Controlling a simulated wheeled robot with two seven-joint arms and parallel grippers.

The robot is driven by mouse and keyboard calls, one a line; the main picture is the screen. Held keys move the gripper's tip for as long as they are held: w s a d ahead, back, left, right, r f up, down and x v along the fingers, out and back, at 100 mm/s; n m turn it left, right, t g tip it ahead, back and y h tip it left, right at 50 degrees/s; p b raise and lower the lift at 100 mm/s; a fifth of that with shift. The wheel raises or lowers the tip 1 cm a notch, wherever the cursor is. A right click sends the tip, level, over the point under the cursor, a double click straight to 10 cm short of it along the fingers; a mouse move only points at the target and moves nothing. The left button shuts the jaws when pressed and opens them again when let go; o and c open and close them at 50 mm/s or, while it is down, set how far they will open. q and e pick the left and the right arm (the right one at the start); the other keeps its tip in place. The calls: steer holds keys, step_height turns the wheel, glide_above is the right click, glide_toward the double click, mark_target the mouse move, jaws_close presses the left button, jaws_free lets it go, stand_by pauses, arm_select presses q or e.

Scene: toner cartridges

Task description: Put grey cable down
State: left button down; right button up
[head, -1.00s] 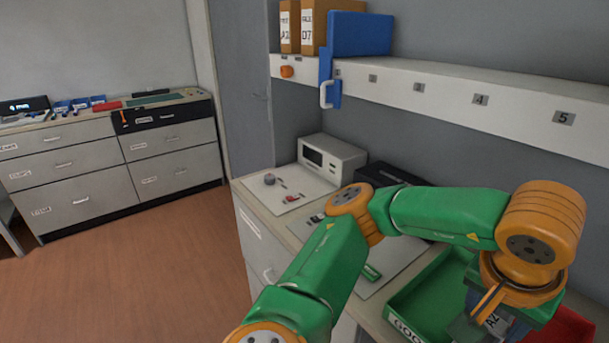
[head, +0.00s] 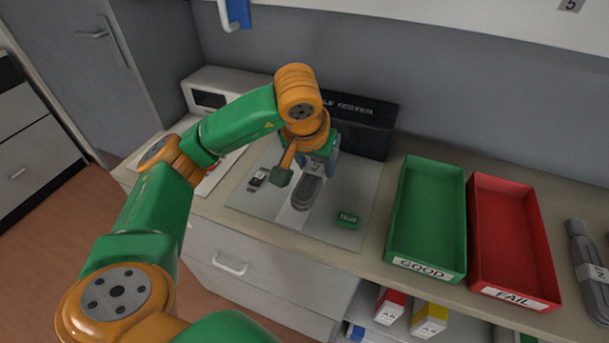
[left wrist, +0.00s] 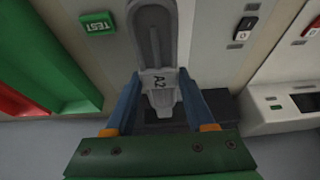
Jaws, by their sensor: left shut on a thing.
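The grey cable (head: 308,190) is a coiled dark grey bundle with a white wrap marked A2, seen close up in the left wrist view (left wrist: 153,35). My left gripper (head: 318,160) is shut on its wrapped end, with a blue finger on each side of it in the left wrist view (left wrist: 160,98). The cable is over the pale strip of the grey tester mat (head: 260,215), in front of the black tester box (head: 350,115). Whether it touches the mat cannot be told. My right gripper is not in view.
A green TEST button (head: 347,218) and a small black switch (head: 257,179) flank the cable. A green GOOD tray (head: 428,215) and red FAIL tray (head: 512,240) stand to the right, both empty. Another grey cable (head: 583,255) lies at the far right.

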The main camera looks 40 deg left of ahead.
arm_select(q)
steer(key=a+f, duration=0.1)
steer(key=f, duration=0.1)
steer(key=w+a+f, duration=0.1)
steer(key=a, duration=0.1)
steer(key=shift+a+f+p, duration=0.2)
steer(key=shift+f+p, duration=0.15)
steer(key=shift+f, duration=0.05)
steer(key=shift+d+f+p, duration=0.2)
steer(key=shift+f+p, duration=0.3)
steer(key=shift+f, duration=0.7)
steer(key=shift+f+b, duration=0.35)
steer(key=shift+f, duration=0.05)
steer(key=shift+c, duration=1.3)
jaws_free()
steer(key=shift+r, duration=0.1)
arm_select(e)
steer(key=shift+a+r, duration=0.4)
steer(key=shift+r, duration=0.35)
arm_select(q)
steer(key=shift+r, duration=0.1)
steer(key=shift+r, duration=0.3)
steer(key=v, duration=1.1)
steer(key=shift+s+r, duration=0.2)
steer(key=shift+s, duration=0.05)
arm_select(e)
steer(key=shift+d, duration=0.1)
